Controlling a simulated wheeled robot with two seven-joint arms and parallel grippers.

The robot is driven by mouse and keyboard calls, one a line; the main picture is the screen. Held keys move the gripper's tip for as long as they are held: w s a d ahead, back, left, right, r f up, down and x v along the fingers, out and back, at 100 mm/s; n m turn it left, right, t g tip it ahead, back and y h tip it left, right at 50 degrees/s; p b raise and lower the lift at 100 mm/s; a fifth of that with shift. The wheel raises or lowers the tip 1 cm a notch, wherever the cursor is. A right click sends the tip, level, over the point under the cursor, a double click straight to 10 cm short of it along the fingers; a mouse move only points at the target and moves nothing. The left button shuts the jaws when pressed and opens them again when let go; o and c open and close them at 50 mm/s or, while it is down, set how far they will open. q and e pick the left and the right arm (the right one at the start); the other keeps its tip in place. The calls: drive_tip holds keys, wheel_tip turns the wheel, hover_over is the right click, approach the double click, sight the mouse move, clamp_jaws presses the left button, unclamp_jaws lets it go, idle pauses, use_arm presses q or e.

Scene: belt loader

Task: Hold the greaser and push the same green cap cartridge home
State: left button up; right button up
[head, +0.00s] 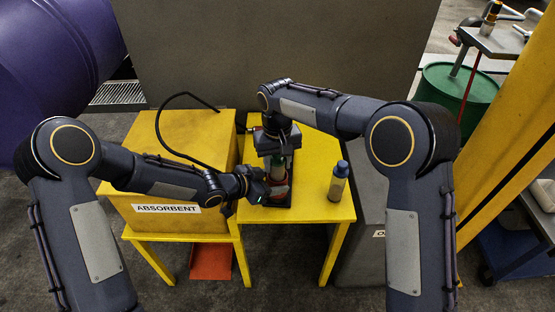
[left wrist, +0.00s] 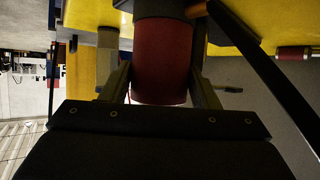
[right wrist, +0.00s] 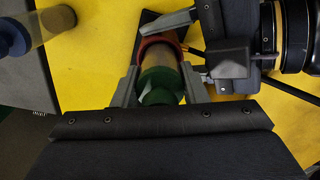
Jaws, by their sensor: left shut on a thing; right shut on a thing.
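The red greaser (head: 279,190) stands on the yellow table over a dark base. My left gripper (head: 256,187) comes from the left and is shut around its red barrel (left wrist: 160,60). The green cap cartridge (right wrist: 160,75) is in line with the barrel's red mouth (right wrist: 160,42) in the right wrist view; its lower end is hidden at the mouth, and I cannot tell how deep it sits. My right gripper (head: 279,148) is above the greaser, shut on the cartridge, with its fingers (right wrist: 158,88) on either side near the green cap.
A blue cap cartridge (head: 338,182) stands on the yellow table (head: 312,205) to the right, and also shows in the right wrist view (right wrist: 50,25). A yellow absorbent box (head: 170,140) with a black hose stands at left. A grey panel (head: 270,50) is behind.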

drive_tip(key=shift+f, duration=0.7)
drive_tip(key=o, duration=1.1)
drive_tip(key=shift+o, duration=0.9)
drive_tip(key=shift+a, duration=0.1)
drive_tip(key=shift+r, duration=0.1)
drive_tip(key=r, duration=1.2)
drive_tip(key=shift+d, duration=0.2)
drive_tip(key=shift+f, duration=0.1)
